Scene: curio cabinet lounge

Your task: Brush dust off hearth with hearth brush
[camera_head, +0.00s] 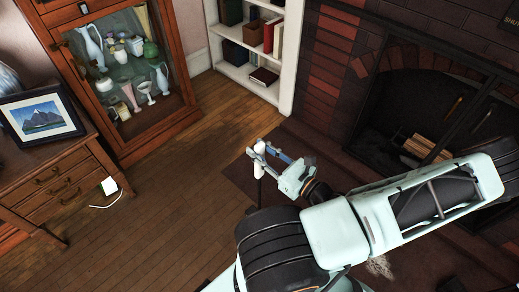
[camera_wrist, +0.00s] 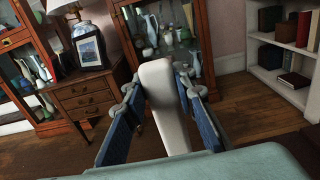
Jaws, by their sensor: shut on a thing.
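My gripper (camera_head: 262,152) is shut on a pale white, slender thing, likely the handle of the hearth brush (camera_head: 259,163). It is held upright over the near left corner of the hearth. A thin dark part runs down below the grip; the bristles cannot be made out. In the wrist view the white handle (camera_wrist: 166,108) stands between the blue-padded fingers of my gripper (camera_wrist: 157,92). The dark reddish hearth (camera_head: 303,138) lies in front of the fireplace, partly hidden by my arm. A greyish dust patch (camera_head: 380,266) shows below my arm.
The fireplace (camera_head: 385,125) holds cut logs (camera_head: 420,145). A white bookshelf (camera_head: 286,85) stands left of it. A glass cabinet (camera_head: 182,118) and a wooden dresser (camera_head: 30,165) with a framed picture (camera_head: 40,115) stand at left. The wooden floor (camera_head: 170,200) between is mostly clear.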

